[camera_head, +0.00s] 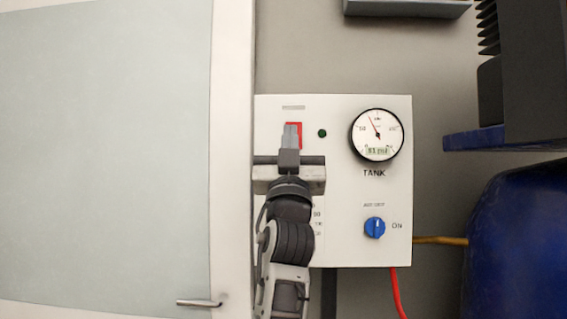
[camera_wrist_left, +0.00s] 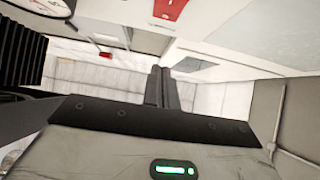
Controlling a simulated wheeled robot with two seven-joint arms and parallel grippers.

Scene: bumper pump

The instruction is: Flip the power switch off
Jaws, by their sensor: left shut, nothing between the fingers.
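The red power switch (camera_head: 299,130) sits at the upper left of the white control panel (camera_head: 345,255). My left gripper (camera_head: 291,130) is shut and empty, with its fingertips in front of the switch and hiding part of it. Whether the tips touch the switch I cannot tell. In the left wrist view the switch (camera_wrist_left: 170,8) shows at the top edge, and the closed fingers of my left gripper (camera_wrist_left: 161,72) point up toward it. The switch's position cannot be made out. My right gripper is not in view.
A TANK gauge (camera_head: 377,135), a dark green lamp (camera_head: 322,133) and a blue knob (camera_head: 375,227) are on the panel. A door (camera_head: 110,150) with a handle (camera_head: 198,302) is on the left. A blue tank (camera_head: 520,245) stands at right. Red and yellow cables leave the panel.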

